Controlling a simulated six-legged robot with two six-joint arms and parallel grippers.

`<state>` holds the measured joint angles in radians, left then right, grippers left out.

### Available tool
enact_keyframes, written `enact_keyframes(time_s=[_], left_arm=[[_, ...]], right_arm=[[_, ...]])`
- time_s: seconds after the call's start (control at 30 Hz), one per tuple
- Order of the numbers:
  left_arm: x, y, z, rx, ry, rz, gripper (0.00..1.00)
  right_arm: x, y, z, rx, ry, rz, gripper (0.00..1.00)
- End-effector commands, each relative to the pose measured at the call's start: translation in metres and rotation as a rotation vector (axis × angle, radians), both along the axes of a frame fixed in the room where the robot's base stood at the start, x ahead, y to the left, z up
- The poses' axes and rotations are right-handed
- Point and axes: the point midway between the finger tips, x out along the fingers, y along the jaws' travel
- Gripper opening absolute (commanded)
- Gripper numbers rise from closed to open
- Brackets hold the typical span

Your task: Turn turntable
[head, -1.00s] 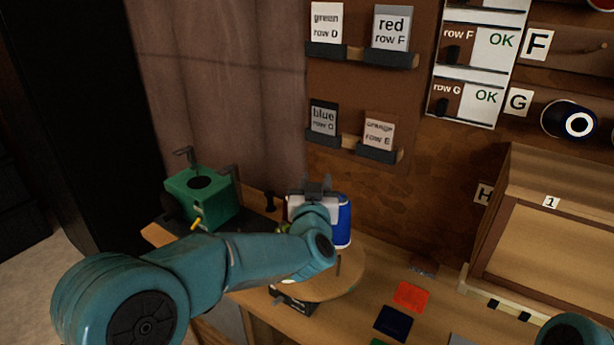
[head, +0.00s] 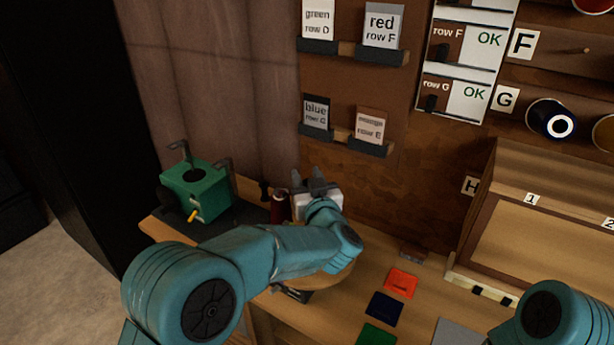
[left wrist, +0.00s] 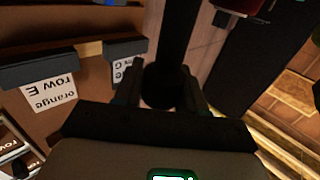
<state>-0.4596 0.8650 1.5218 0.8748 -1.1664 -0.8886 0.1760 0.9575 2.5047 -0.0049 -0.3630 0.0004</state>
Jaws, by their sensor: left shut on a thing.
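The turntable (head: 328,280) is a round wooden disc on the bench, mostly hidden behind my left arm. My left gripper (head: 317,184) is above it, pointing away. In the left wrist view my left gripper (left wrist: 162,88) is shut on a black upright post (left wrist: 176,45), which has a rounded dark end between the fingers. A dark red spool (head: 279,207) stands just left of the gripper in the head view. A red thing also shows at the top of the left wrist view (left wrist: 238,5). My right gripper is out of view.
A green machine (head: 197,189) with a yellow handle stands at the bench's left end. Red (head: 401,282), navy (head: 384,307) and green (head: 376,335) squares lie on the bench. A wooden cabinet (head: 540,225) stands right. Label cards hang on the wall behind.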

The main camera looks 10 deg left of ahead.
Motion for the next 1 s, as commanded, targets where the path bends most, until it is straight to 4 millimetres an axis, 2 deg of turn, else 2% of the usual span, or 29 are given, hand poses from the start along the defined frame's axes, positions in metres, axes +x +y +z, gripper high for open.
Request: enact_keyframes(time_s=[0.4, 0.43, 0.47, 0.5, 0.83, 1.0], left_arm=[[0.000, 0.002, 0.002, -0.001, -0.004, 0.006, 0.00], [0.000, 0.002, 0.002, -0.001, -0.004, 0.006, 0.46], [0.000, 0.002, 0.002, -0.001, -0.004, 0.006, 0.56], [0.000, 0.002, 0.001, -0.001, -0.004, 0.006, 0.60], [-0.003, 0.000, 0.000, 0.000, 0.000, 0.003, 0.60], [-0.028, -0.010, -0.001, -0.001, -0.001, 0.000, 0.60]], right_arm=[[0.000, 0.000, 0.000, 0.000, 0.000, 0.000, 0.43], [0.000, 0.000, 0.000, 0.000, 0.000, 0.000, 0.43], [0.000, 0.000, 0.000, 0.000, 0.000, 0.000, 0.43], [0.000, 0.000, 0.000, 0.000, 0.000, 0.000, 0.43], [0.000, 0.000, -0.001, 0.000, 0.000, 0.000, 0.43], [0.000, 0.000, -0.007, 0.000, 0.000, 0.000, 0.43]])
